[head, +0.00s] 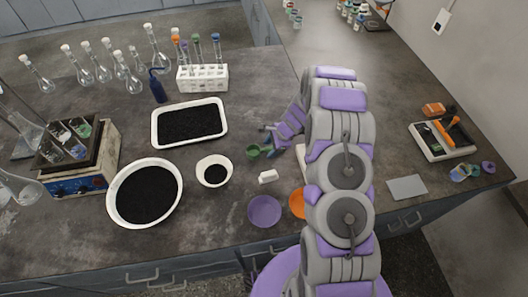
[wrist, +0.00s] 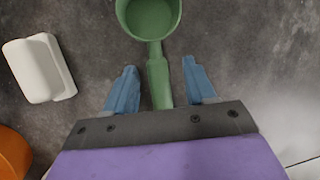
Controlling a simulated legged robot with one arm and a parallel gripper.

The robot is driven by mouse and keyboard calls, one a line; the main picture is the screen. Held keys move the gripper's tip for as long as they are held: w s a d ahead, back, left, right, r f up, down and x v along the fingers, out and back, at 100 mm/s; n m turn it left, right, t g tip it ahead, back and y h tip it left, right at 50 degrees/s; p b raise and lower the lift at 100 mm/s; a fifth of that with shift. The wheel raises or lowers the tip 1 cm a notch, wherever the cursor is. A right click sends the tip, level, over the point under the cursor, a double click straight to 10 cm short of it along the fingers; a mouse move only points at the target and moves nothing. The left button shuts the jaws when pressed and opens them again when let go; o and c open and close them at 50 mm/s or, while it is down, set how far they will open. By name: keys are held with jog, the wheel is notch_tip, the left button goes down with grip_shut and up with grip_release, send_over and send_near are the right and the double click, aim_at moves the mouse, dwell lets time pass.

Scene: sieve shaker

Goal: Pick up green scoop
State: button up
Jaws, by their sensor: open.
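The green scoop (head: 254,151) lies on the dark grey bench top, just left of my gripper (head: 270,138) in the head view. In the wrist view the scoop (wrist: 154,62) has its round bowl at the top edge, partly cut off. Its handle points down between the two blue fingers of my gripper (wrist: 161,90). The fingers are open, one on each side of the handle, with a gap on both sides. The handle's lower end is hidden behind the gripper's dark plate.
A white block (head: 268,176) lies near the scoop. A purple dish (head: 264,210) and an orange dish (head: 297,204) sit by the front edge. A small white bowl (head: 214,171), a large bowl (head: 112,199) and a tray (head: 160,142) stand left. A grey plate (head: 407,187) lies right.

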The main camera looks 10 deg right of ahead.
jog(key=shift+c, duration=0.5)
grip_shut()
jog(key=shift+r, duration=0.15)
